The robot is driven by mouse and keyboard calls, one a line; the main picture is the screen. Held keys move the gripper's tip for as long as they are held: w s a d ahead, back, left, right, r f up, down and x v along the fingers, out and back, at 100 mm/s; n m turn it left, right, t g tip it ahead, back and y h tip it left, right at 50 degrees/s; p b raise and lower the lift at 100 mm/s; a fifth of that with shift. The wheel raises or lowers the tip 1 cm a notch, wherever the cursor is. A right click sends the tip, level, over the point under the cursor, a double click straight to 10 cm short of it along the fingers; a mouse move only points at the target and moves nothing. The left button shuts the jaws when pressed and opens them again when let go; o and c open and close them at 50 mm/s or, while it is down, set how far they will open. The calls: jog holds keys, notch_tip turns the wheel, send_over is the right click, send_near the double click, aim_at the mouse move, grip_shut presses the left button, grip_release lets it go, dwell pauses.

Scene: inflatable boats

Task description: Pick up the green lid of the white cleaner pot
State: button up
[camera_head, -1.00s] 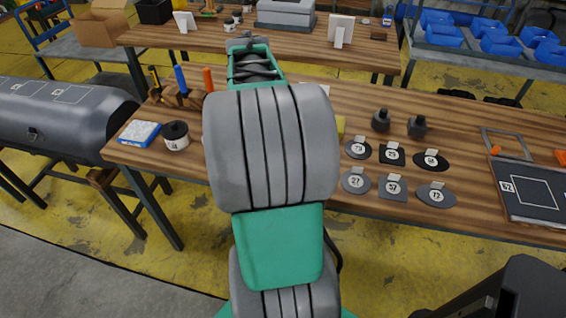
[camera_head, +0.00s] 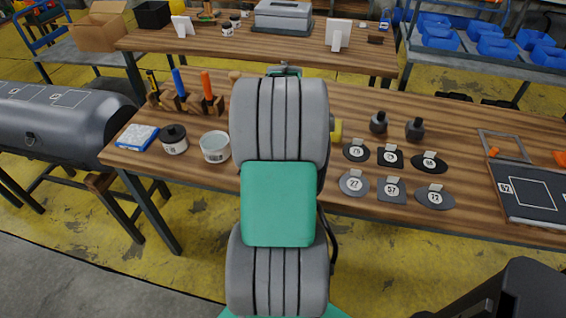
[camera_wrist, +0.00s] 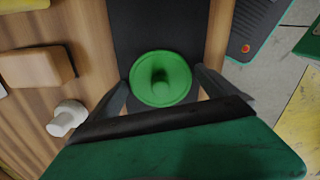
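The round green lid (camera_wrist: 172,92) with a raised central knob shows in the wrist view over a dark strip. My gripper (camera_wrist: 161,80) is open, with one dark finger on each side of the lid; small gaps seem to remain. I cannot tell how far the fingertips are above it. The pot under or near the lid is not visible in the wrist view. In the head view my arm hides the lid and my gripper. An open whitish pot (camera_head: 215,147) stands on the bench left of my arm; I cannot tell if it is the cleaner pot.
The wooden bench (camera_head: 465,125) holds a black-lidded pot (camera_head: 174,140), a blue-and-white box (camera_head: 137,137), tools in wooden blocks (camera_head: 207,104) and several numbered dark plates. In the wrist view, a brown block (camera_wrist: 38,72) and a white knobbed object (camera_wrist: 67,118) lie left of my gripper.

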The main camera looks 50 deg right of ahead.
jog(key=c, duration=1)
jog(key=shift+r, duration=0.1)
